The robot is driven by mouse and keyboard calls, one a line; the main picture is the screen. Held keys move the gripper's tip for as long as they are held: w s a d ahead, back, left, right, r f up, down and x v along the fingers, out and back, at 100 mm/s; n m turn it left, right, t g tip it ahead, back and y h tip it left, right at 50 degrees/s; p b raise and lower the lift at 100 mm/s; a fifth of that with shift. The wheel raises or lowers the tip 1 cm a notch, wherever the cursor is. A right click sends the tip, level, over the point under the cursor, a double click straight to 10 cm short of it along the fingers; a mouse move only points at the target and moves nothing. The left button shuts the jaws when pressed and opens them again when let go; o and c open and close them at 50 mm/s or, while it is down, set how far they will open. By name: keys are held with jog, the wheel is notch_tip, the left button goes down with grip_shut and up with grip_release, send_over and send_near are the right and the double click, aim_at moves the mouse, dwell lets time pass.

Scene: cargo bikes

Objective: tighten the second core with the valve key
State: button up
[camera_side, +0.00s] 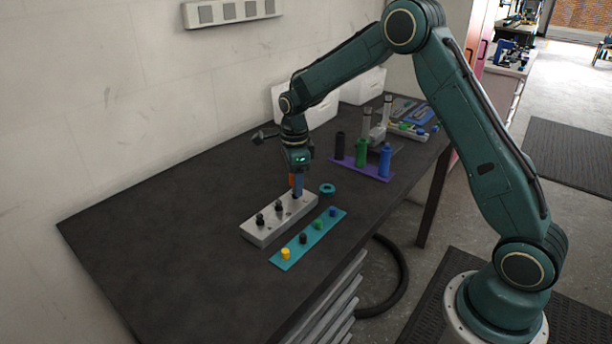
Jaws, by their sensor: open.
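My gripper (297,186) points down at the far end of a light grey block (265,235) on the dark bench. The jaws are open, though the gap between them is hard to make out. Two black cores stand upright in the block, a near one (260,219) and a second one (279,206). Whatever is at the block's far end is mostly hidden by my gripper. A teal ring (327,188) lies just right of the gripper.
A teal strip (294,249) with yellow, black, green and blue caps lies in front of the block. A purple rack (346,164) holds black, green and blue cylinders behind. White boxes (362,87) and a tray of parts (408,132) stand farther back. The bench's left side is clear.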

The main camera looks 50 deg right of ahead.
jog(key=n, duration=0.5)
jog(key=shift+n, duration=2.6)
jog(key=c, duration=1.1)
jog(key=shift+m, duration=1.6)
jog(key=shift+r, duration=1)
jog(key=shift+r, duration=0.35)
